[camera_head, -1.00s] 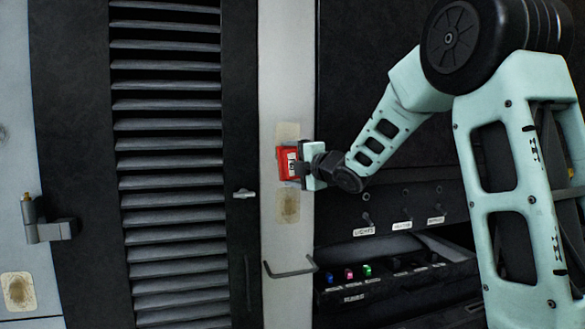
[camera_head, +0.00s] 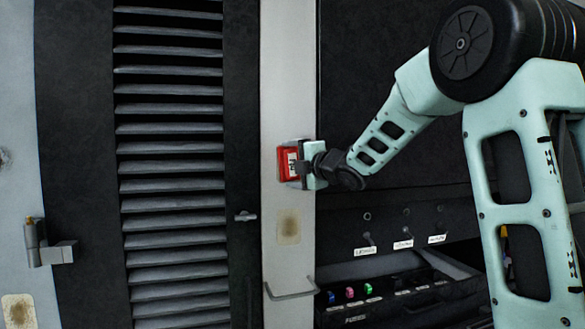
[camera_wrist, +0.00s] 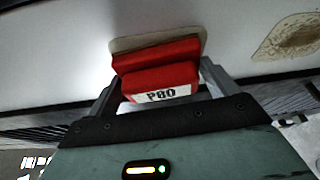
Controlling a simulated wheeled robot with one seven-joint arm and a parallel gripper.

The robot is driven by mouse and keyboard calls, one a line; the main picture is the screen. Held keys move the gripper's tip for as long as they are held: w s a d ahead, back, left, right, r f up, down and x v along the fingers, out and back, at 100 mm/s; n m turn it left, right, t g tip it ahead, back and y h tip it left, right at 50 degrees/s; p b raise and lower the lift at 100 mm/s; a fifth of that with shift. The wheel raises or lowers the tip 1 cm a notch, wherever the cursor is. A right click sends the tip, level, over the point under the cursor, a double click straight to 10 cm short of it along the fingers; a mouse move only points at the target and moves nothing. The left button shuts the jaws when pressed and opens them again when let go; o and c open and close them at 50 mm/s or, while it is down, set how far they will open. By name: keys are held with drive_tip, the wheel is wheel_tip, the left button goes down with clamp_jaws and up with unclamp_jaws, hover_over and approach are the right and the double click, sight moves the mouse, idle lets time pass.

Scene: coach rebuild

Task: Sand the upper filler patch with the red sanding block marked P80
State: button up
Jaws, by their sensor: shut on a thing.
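The red sanding block (camera_head: 291,163) is in front of the pale upright panel (camera_head: 285,90). Its white label reads P80 in the wrist view (camera_wrist: 163,84). My gripper (camera_head: 303,165) is shut on the block from the right, and its fingers flank it in the wrist view (camera_wrist: 160,92). The block covers most of the upper filler patch, whose beige edge (camera_wrist: 127,43) shows around it in the wrist view. The block looks pressed flat there, but I cannot be sure of contact. A lower brown-stained patch (camera_head: 289,226) is uncovered below; a stained patch also shows right in the wrist view (camera_wrist: 290,36).
A wire handle (camera_head: 289,290) sticks out low on the panel. A small latch (camera_head: 245,216) and a louvred door (camera_head: 170,160) are to the left. A dark switch console (camera_head: 395,285) is at lower right. Another stained patch (camera_head: 19,311) is at far lower left.

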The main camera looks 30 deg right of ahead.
sight(293, 149)
drive_tip(key=shift+r+p, duration=1.35)
drive_tip(key=shift+r, duration=1.55)
drive_tip(key=shift+c, duration=0.3)
drive_tip(key=shift+s+f+b, duration=0.1)
drive_tip(key=shift+f+b, duration=0.15)
drive_tip(key=shift+b, duration=0.2)
wheel_tip(293, 149, down, 11)
drive_tip(key=b, duration=1.1)
drive_tip(key=shift+b, duration=0.3)
drive_tip(key=shift+f, duration=0.2)
drive_tip(key=shift+s+a+r+b, duration=0.1)
drive_tip(key=shift+s+a+b, duration=0.2)
drive_tip(key=shift+s, duration=0.6)
drive_tip(key=shift+s+a+b, duration=0.25)
drive_tip(key=shift+s+b, duration=0.1)
drive_tip(key=shift+s, duration=0.55)
drive_tip(key=shift+s+a+r+b, duration=0.1)
drive_tip(key=shift+s+a+b, duration=0.2)
drive_tip(key=shift+s, duration=0.6)
drive_tip(key=shift+s, duration=0.1)
drive_tip(key=shift+s+a, duration=0.2)
drive_tip(key=shift+s, duration=0.5)
drive_tip(key=shift+s+a, duration=0.15)
drive_tip(key=shift+s, duration=0.5)
